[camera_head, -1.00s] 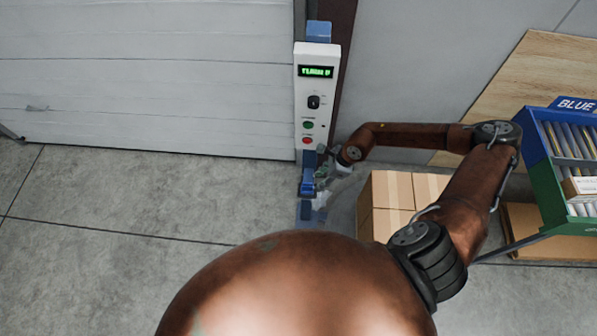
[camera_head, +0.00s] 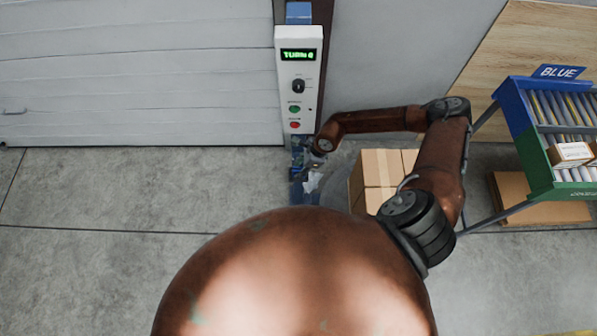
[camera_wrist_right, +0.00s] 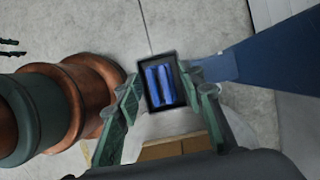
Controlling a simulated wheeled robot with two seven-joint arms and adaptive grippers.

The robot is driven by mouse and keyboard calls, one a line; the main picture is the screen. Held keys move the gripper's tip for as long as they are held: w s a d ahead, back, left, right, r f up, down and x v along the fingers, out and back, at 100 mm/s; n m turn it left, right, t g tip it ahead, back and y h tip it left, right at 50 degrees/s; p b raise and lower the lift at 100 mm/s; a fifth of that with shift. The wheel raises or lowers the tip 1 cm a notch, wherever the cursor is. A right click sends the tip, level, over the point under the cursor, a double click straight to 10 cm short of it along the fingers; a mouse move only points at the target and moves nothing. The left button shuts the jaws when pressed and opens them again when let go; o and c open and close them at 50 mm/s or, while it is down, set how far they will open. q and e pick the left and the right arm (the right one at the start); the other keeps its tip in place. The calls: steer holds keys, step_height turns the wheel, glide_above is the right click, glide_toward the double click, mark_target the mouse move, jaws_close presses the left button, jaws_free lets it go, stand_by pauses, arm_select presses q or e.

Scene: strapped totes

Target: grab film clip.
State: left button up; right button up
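A small dark frame with two blue upright pieces (camera_wrist_right: 160,84), perhaps the film clip, shows between the fingers of my right gripper (camera_wrist_right: 158,88) in the right wrist view. The green fingers are apart, one on each side of it; I cannot tell whether they touch it. In the head view my right gripper (camera_head: 308,170) is small and blurred, just below the white control post (camera_head: 297,75). The clip cannot be made out there. Two dark prongs at the left edge of the wrist view may be my left gripper; the head view does not show it.
A cardboard box (camera_head: 375,168) stands right of the gripper. A blue and green rack (camera_head: 517,105) stands at the far right. A blue bar (camera_wrist_right: 270,62) runs right of the clip in the wrist view. The floor at left (camera_head: 100,195) is clear.

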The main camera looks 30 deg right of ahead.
steer(key=shift+c, duration=0.3)
jaws_close()
steer(key=shift+r, duration=0.1)
